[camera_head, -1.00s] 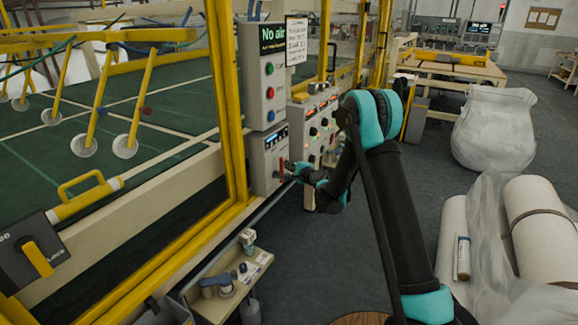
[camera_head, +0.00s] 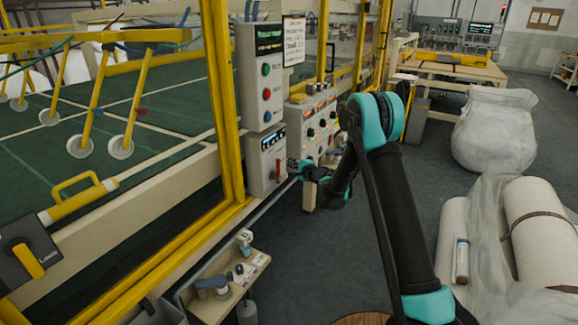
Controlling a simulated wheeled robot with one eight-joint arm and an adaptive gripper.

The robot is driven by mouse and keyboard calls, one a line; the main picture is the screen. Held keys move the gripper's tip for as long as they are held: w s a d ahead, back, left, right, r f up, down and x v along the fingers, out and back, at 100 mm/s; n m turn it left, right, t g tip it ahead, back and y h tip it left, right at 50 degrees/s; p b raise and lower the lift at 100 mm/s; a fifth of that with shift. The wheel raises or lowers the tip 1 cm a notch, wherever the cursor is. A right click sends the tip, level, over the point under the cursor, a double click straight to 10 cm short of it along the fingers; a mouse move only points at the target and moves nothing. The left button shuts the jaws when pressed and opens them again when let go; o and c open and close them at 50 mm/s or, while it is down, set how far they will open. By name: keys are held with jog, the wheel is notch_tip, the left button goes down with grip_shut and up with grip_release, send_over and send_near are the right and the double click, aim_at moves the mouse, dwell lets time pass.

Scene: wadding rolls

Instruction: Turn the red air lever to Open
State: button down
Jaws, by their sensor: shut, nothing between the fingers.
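The red air lever (camera_head: 278,169) is a small red bar on the front of the lower grey box (camera_head: 258,176), below a small lit display. It looks about upright; its label is too small to read. My gripper (camera_head: 292,166) is shut and empty just to the right of the lever, close to the front of the box. A small gap seems to show between the fingertips and the lever. The upper grey box (camera_head: 250,85) carries a dark display (camera_head: 269,39) with small green text and green, red and blue buttons.
A control panel (camera_head: 315,120) with several knobs stands just behind my gripper. A yellow frame post (camera_head: 222,95) rises left of the boxes. A low shelf with tools (camera_head: 225,287) is below. White rolls (camera_head: 540,225) lie at right. The grey floor between is clear.

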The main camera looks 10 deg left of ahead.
jog(key=f+v, duration=0.1)
jog(key=v, duration=0.9)
jog(key=shift+s+f, duration=0.2)
jog(key=shift+f, duration=0.2)
jog(key=s+d+r+n+g+h, duration=0.2)
jog(key=s+d+r+n, duration=0.15)
jog(key=s+d, duration=0.4)
jog(key=s+d+r+n+g+h, duration=0.2)
jog(key=s+d+n, duration=0.35)
jog(key=s, duration=0.25)
jog(key=s+d+f+n+g+h, duration=0.2)
jog(key=s+d+h, duration=0.1)
jog(key=s+d, duration=0.6)
jog(key=s+d+f+n+g+h, duration=0.1)
jog(key=s+d+f+n+h, duration=0.1)
jog(key=s+d, duration=0.7)
jog(key=s+f+h, duration=0.1)
jog(key=s, duration=0.7)
jog(key=shift+s+d+g, duration=0.25)
jog(key=shift+d+g, duration=0.1)
jog(key=shift+g, duration=0.05)
